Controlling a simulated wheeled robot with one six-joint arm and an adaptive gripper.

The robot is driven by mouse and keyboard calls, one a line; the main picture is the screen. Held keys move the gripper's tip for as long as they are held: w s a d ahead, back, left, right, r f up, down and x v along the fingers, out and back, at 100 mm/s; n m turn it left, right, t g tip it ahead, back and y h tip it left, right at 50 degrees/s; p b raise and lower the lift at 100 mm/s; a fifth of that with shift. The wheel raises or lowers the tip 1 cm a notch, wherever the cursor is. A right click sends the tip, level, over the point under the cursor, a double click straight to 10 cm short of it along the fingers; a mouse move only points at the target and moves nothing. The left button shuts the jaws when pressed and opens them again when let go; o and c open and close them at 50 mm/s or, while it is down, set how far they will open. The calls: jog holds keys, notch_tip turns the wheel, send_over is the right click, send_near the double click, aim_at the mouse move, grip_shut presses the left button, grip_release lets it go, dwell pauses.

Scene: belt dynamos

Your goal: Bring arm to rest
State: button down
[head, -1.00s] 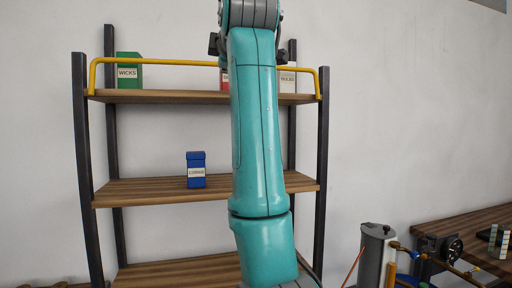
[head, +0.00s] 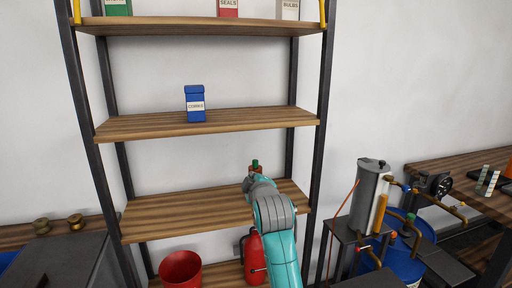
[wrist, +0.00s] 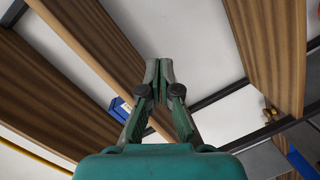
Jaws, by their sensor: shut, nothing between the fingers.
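My gripper (wrist: 158,75) shows in the wrist view, its dark green fingers closed together at the tips with nothing between them. My teal arm (head: 276,235) is low in the head view, in front of the lower part of the shelf rack. The gripper itself is not clearly seen in the head view. A small green and brown thing shows just above the arm's grey joint; I cannot tell what it is.
The shelf rack (head: 215,123) holds a blue CORKS box (head: 195,104) on a middle shelf, with green, red and white boxes above. A red bucket (head: 181,270) and red extinguisher-like bottle (head: 254,258) stand low. A grey cylinder (head: 369,196) with pipes stands right.

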jog(key=s+d+f+m, duration=0.1)
jog(key=s+d+f, duration=0.2)
jog(key=s+f, duration=0.45)
jog(key=s+d+f+m, duration=0.2)
jog(key=s+d+f, duration=0.15)
jog(key=f, duration=0.75)
jog(key=s+d+f+m, duration=0.1)
jog(key=s+d+f, duration=0.2)
jog(key=s+f, duration=0.5)
jog(key=s+d+f+m+h, duration=0.1)
jog(key=s+d+f+m, duration=0.15)
jog(key=s+f, duration=0.55)
jog(key=s+d+f+m, duration=0.1)
jog(key=s+d, duration=0.1)
jog(key=s, duration=0.4)
jog(key=s+d+f+m, duration=0.1)
jog(key=s+d, duration=0.1)
jog(key=s, duration=0.5)
jog(key=s+d+r+m+h, duration=0.1)
jog(key=s+r+m, duration=0.1)
jog(key=s, duration=1.1)
jog(key=s+d+r+m+g+h, duration=0.1)
jog(key=s+r, duration=0.4)
jog(key=s, duration=0.8)
jog(key=d+m, duration=0.1)
jog(key=m, duration=0.1)
jog(key=shift+s+r+m, duration=0.25)
jog(key=shift+s+m, duration=0.05)
jog(key=shift+m, duration=0.05)
jog(key=shift+d, duration=0.1)
